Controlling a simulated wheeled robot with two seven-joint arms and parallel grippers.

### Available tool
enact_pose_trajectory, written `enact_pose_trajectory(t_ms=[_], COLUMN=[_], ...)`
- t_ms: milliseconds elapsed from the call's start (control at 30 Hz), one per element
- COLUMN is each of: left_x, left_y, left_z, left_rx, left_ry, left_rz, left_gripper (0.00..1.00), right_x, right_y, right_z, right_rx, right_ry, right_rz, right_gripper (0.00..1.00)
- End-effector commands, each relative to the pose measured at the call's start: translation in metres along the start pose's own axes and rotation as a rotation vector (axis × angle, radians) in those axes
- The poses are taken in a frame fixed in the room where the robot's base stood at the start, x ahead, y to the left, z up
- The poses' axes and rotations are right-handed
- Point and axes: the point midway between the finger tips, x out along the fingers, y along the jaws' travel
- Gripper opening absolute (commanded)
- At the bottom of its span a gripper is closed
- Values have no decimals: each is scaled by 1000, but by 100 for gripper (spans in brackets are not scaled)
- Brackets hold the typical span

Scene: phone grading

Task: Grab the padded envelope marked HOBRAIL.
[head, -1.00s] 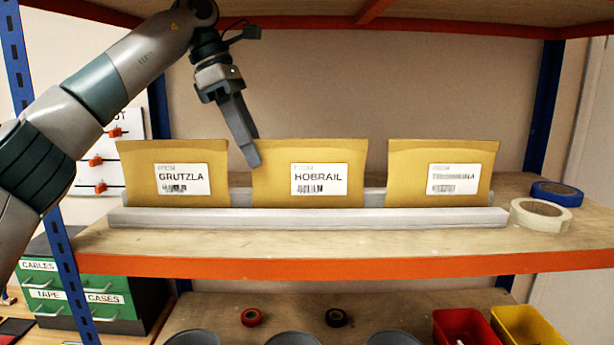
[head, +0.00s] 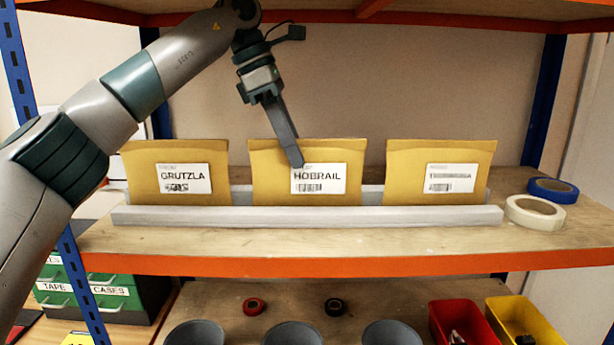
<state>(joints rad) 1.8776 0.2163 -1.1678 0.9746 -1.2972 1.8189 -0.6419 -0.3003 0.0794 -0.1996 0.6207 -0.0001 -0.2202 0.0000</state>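The padded envelope marked HOBRAIL (head: 270,187) stands upright in the middle of a light grey rack on the shelf. It is yellow-brown with a white label. My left gripper (head: 297,163) points down, its fingertip overlapping the envelope's upper middle at the label's top-left edge. The fingers appear as one from this side, so I cannot tell their gap or whether they touch the envelope. The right gripper is not in view.
The GRUTZLA envelope (head: 142,188) stands to the left; another envelope (head: 405,180), its label hard to read, stands to the right. The rack's front rail (head: 308,217) crosses before them. White tape (head: 534,213) and blue tape (head: 553,190) lie at right. An upper shelf hangs overhead.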

Motion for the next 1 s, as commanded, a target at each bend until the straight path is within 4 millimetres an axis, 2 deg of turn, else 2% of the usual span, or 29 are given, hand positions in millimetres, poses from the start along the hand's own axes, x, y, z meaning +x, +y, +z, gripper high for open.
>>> enact_pose_trajectory(t_ms=[200, 400, 533, 1000], left_x=[7, 30, 38, 41], left_y=[-1, -1, -1, 0], left_z=[30, 28, 27, 27], left_rx=[2, 1, 1, 0], left_ry=[2, 1, 1, 1], left_rz=[-1, -3, -2, -1], left_gripper=[38, 38, 38, 38], right_x=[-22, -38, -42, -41], right_y=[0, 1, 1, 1], right_z=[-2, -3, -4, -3], right_rx=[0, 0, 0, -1], right_ry=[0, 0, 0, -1], right_rz=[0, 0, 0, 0], right_gripper=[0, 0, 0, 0])
